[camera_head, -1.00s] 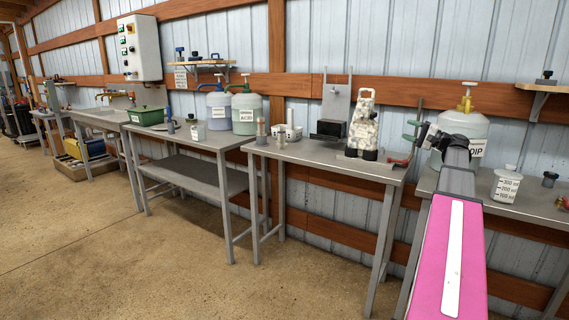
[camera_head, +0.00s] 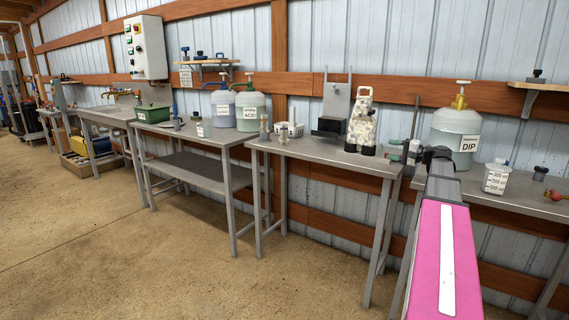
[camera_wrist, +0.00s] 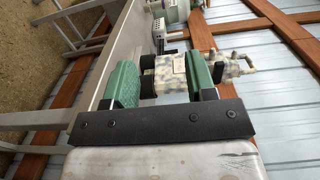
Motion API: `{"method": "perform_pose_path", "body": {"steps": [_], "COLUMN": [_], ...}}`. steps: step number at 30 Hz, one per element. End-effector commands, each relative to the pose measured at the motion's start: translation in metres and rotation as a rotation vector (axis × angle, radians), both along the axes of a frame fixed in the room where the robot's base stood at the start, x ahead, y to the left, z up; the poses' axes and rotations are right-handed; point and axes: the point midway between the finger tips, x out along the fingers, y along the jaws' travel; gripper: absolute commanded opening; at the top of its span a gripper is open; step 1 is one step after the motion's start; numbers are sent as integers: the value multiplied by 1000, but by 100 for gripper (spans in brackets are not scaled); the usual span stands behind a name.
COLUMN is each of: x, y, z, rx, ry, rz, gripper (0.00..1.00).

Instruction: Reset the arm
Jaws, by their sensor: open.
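My gripper (camera_head: 405,151) is at the right end of the middle table (camera_head: 330,153), with its green fingers apart. In the wrist view my gripper (camera_wrist: 160,82) is open, and a speckled white-and-dark unit with black ends (camera_wrist: 172,72) shows in the gap between the fingers. In the head view this speckled unit (camera_head: 362,122) stands upright on the table, left of the fingers and clear of them, so it appears to lie beyond them and not in their grip. My arm hides part of the table's right end.
A jug labelled DIP (camera_head: 455,133) and a measuring beaker (camera_head: 496,179) stand on the right table, close to my arm. Acid jug (camera_head: 250,108) and green bin (camera_head: 153,113) are farther left. The floor in front is open.

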Motion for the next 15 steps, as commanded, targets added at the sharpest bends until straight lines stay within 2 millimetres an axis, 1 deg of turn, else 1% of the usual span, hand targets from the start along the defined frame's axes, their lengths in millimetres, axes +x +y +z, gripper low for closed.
{"method": "perform_pose_path", "body": {"steps": [1,2,5,8,9,11,12,14,15], "x": [-3,-3,-8,-18,-25,-36,-44,-59,-70], "y": [13,21,47,82,97,119,133,153,166], "z": [-15,-23,-58,-104,-125,-157,-177,-207,-228], "rx": [-25,-44,-115,-219,-269,-349,-405,-493,-556], "ry": [22,37,90,161,192,237,264,304,330], "rz": [6,9,20,41,52,70,84,108,125], "gripper": [51,51,51,51,51,51,51,51,51]}}
